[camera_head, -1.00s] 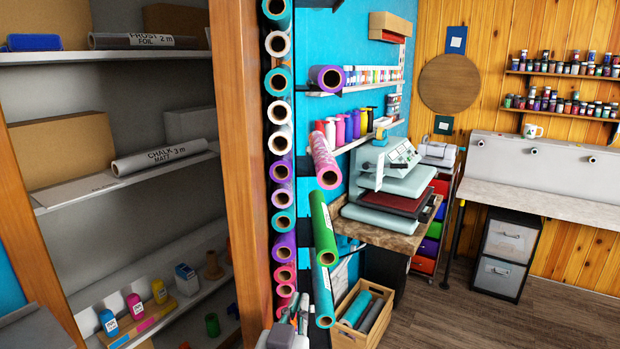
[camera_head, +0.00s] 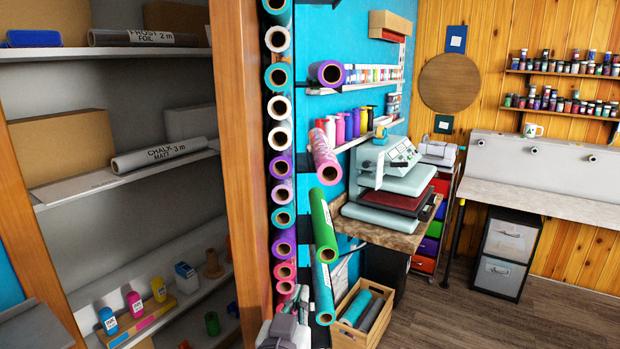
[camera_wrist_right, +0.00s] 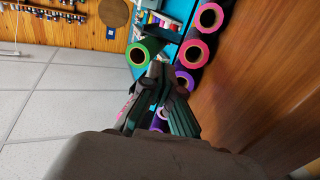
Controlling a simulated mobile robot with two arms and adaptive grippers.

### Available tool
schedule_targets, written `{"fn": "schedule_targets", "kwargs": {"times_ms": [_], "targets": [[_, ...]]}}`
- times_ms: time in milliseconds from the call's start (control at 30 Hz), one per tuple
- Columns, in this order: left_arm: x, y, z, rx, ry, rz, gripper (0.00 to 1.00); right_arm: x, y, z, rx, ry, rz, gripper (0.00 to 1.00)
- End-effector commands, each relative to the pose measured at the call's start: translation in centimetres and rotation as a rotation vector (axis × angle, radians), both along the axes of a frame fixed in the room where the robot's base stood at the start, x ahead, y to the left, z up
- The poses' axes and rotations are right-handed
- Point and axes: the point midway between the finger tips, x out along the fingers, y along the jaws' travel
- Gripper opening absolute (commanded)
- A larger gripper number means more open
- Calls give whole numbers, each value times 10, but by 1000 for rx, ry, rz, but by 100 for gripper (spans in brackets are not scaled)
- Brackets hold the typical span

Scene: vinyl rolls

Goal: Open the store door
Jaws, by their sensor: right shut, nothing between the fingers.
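An upright orange-brown wooden panel (camera_head: 246,180), which looks like the store door or its frame, stands between the storage shelves and the rack of vinyl rolls. The shelves behind the opening are in plain view. In the right wrist view a broad brown wooden surface (camera_wrist_right: 268,75) fills the right side. My right gripper (camera_head: 298,302) is low, just right of the panel and in front of the rolls. In the wrist view its fingers (camera_wrist_right: 167,85) are together and empty, left of the wood and apart from it. No handle shows. My left gripper does not show.
Vinyl rolls (camera_head: 279,133) form a column close to the right gripper, and a green roll (camera_head: 323,228) sticks out beside it. A wooden crate (camera_head: 352,335) stands on the floor. A heat press (camera_head: 392,180) sits on a table. The floor (camera_head: 440,315) at right is clear.

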Motion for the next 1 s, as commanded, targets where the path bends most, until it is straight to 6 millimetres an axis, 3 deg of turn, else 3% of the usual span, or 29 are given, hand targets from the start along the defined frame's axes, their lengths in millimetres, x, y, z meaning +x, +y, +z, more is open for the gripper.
{"fn": "schedule_targets", "kwargs": {"times_ms": [567, 1000], "targets": [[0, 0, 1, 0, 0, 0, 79, 0, 0, 0, 0, 0, 0, 0], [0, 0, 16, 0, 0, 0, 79, 4, -20, 2, 0, 1, -1, 0]]}}
